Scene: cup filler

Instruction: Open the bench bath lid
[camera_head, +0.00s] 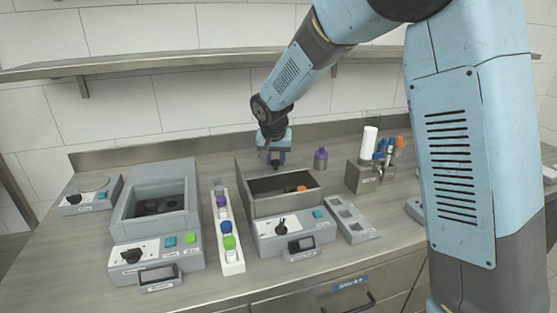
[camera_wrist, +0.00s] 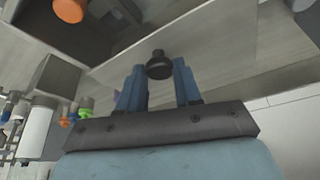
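The bench bath (camera_head: 262,205) is the grey box with a control panel in the middle of the bench. Its inside shows from the front, with an orange-capped item (camera_head: 301,188) in it. A grey lid panel (camera_wrist: 215,42) with a round black knob (camera_wrist: 159,66) fills the middle of the wrist view. My gripper (camera_head: 276,163) is at the back of the bath. The knob is hidden in the head view.
A second grey device (camera_head: 125,215) stands left, with a white rack (camera_head: 233,262) of capped vials between. A purple-capped bottle (camera_head: 321,158) stands right of my gripper. A grey holder (camera_head: 365,178) with tubes and an empty slotted rack (camera_head: 350,220) are further right. A shelf runs above.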

